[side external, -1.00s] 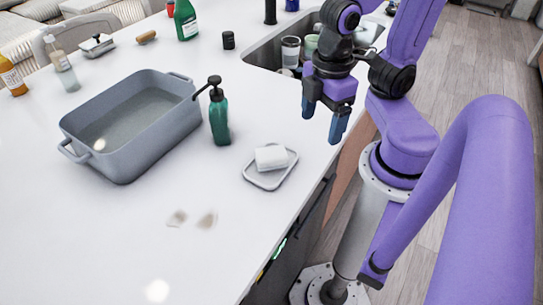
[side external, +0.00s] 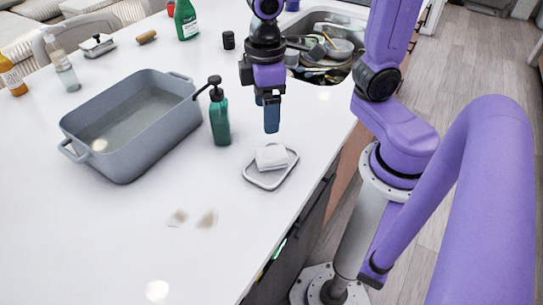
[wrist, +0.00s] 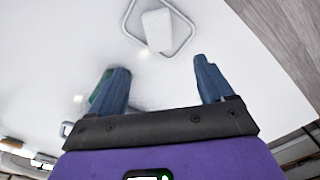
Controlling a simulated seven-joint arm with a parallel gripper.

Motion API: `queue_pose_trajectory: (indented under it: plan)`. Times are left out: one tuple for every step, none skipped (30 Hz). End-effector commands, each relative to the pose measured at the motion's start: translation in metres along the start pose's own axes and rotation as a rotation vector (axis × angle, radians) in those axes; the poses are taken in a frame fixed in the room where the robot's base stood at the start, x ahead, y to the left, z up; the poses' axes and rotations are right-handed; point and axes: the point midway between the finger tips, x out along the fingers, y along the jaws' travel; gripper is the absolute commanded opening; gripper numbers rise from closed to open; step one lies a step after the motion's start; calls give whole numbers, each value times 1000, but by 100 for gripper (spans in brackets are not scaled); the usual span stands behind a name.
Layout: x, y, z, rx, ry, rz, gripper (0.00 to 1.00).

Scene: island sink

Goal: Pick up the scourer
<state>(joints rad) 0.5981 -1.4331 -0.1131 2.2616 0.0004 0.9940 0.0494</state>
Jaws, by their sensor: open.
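A white block (side external: 271,157) lies in a shallow grey-rimmed dish (side external: 269,186) on the counter; I cannot tell for sure whether it is the scourer. In the wrist view the block (wrist: 157,32) lies in its dish (wrist: 130,12) at the top, beyond my fingertips. My gripper (side external: 268,112) hangs above the counter, behind the dish in the side view, with its fingers pointing down. In the wrist view the blue fingers of my gripper (wrist: 162,82) are wide apart, with nothing between them.
A green pump bottle (side external: 220,117) stands left of the dish, close to my gripper. A grey basin (side external: 125,160) is further left. The sink (side external: 318,65) holding dishes is behind right. A dark small jar (side external: 228,40) stands at the back.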

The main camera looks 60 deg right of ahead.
Motion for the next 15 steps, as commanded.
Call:
queue_pose_trajectory:
  plan:
    - [11,0,2,1,-7,0,81]
    - [16,0,2,1,-8,0,81]
    - [24,0,1,0,-8,0,81]
    - [29,0,2,0,-7,0,81]
    - [35,0,2,1,-8,0,81]
    - [42,0,1,1,-6,0,81]
    - [47,0,1,0,-6,0,81]
    - [52,0,2,0,-7,0,81]
    - [58,0,2,0,-7,0,81]
    - [62,0,1,1,-5,0,81]
    - [65,0,1,1,-5,0,81]
    - [69,0,1,0,-3,0,81]
    - [72,0,1,0,-3,0,81]
    - [74,0,1,0,-2,0,81]
    - [76,0,1,0,-2,0,81]
